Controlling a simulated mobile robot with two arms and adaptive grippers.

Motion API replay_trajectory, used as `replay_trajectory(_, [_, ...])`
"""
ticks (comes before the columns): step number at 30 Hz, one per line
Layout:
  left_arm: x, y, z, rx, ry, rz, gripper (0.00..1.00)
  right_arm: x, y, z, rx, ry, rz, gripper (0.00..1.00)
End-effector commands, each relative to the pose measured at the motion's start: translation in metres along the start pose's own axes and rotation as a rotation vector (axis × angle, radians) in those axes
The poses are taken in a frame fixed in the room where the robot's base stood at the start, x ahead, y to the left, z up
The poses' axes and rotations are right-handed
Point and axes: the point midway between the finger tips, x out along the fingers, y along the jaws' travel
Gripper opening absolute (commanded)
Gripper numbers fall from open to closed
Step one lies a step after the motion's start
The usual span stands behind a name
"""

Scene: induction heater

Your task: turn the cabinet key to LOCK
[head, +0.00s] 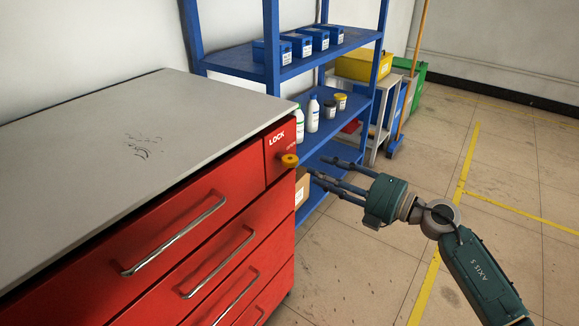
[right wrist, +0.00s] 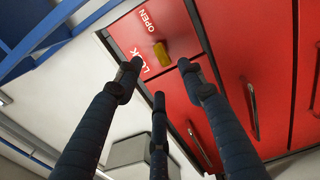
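The red cabinet (head: 215,215) stands at left with a grey top. Its yellow key (head: 289,160) sticks out of the small panel at the upper right corner, below the white LOCK label (head: 277,138). My right gripper (head: 325,174) is to the right of the key, its fingers spread and pointing at it, empty and apart from it. In the right wrist view the key (right wrist: 161,53) lies just beyond the gap between the three open fingers, near the words OPEN (right wrist: 146,21) and LOCK (right wrist: 141,62). I cannot tell which word it points to. My left gripper is out of view.
Drawer handles (head: 175,236) stick out from the cabinet front. A blue shelf (head: 330,149) with bottles and blue bins stands behind the cabinet. A cardboard box (head: 302,188) sits low beside it. The floor (head: 370,270) under my right arm is clear.

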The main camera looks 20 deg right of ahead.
Motion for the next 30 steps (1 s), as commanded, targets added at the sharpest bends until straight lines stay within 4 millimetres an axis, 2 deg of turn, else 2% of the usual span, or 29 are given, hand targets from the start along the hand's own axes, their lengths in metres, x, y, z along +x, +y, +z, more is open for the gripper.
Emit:
replay_trajectory(15, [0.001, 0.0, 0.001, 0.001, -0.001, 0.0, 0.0, 0.088, 0.001, 0.0, 0.004, -0.001, 0.004, 0.4])
replay_trajectory(21, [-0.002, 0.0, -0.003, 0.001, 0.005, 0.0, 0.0, 0.102, 0.0, 0.0, 0.004, -0.001, 0.002, 0.4])
replay_trajectory(29, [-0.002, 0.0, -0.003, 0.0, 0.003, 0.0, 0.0, 0.103, 0.0, 0.0, 0.004, -0.001, 0.001, 0.4])
replay_trajectory(30, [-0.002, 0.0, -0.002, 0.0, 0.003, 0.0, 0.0, 0.103, 0.0, 0.0, 0.004, -0.001, 0.001, 0.36])
